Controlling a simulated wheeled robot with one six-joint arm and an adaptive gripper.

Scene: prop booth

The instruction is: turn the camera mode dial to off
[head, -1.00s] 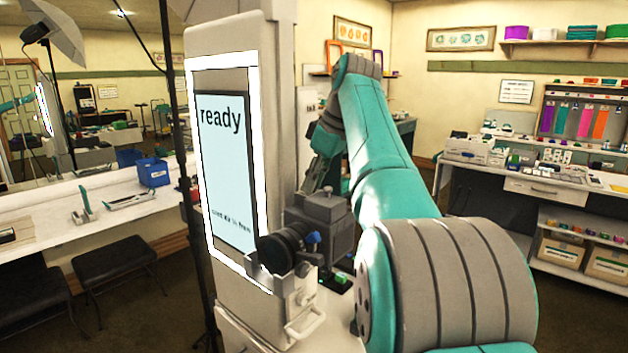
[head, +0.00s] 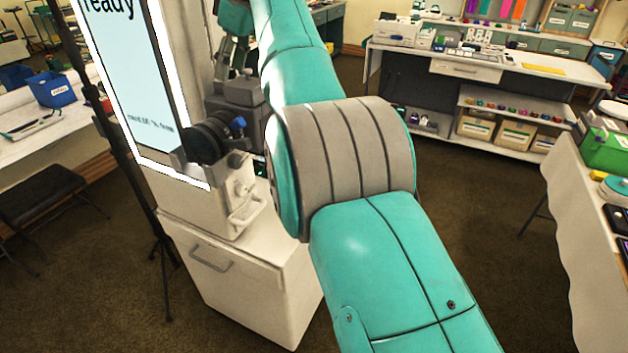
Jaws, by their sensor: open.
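The camera (head: 245,97) is a dark grey box with a black round lens (head: 208,138) facing left, mounted on the white booth cabinet beside the lit screen. A small knob (head: 247,72) stands on its top and may be the mode dial; its setting is too small to read. A blue knob (head: 239,123) sits by the lens. My gripper (head: 230,68) is just above and behind the camera, pointing down, partly hidden by the camera and cut by the top edge. It holds nothing that I can see. Whether it touches the camera is unclear. My teal arm hides the camera's right side.
The booth screen (head: 130,75) stands left of the camera, with a drawer cabinet (head: 245,275) below. A black stand (head: 135,190) and stool (head: 50,190) are at left. A table (head: 590,210) stands at right, shelves (head: 510,115) behind. Floor between is clear.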

